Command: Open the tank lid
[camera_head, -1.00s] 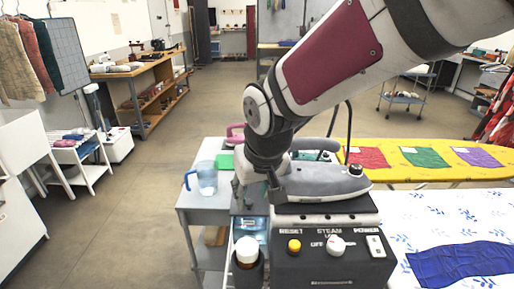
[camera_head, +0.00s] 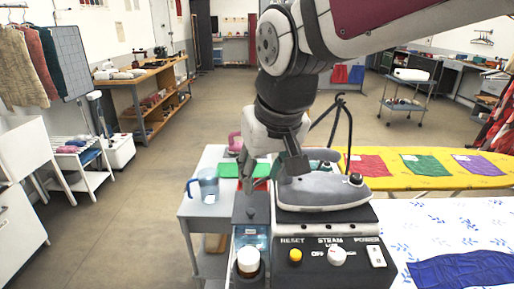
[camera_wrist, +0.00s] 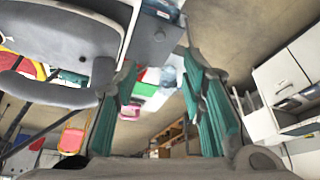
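The steam station (camera_head: 333,250) stands in front, with a tank (camera_head: 250,236) showing a blue window on its left side. The tank's grey lid (camera_head: 256,217) lies flat on top and has a small dark knob; it looks closed. The lid also shows in the wrist view (camera_wrist: 152,47), with its knob, beyond the fingertips. My gripper (camera_head: 271,178) is above and slightly behind the lid, close to the iron's left end. In the wrist view my gripper (camera_wrist: 157,66) has its two teal-padded fingers wide apart with nothing between them.
A grey iron (camera_head: 325,190) rests on the station just right of the lid. A white-capped bottle (camera_head: 248,260) stands in front of the tank. A blue jug (camera_head: 207,185) and a green item (camera_head: 230,170) sit on the grey cart to the left.

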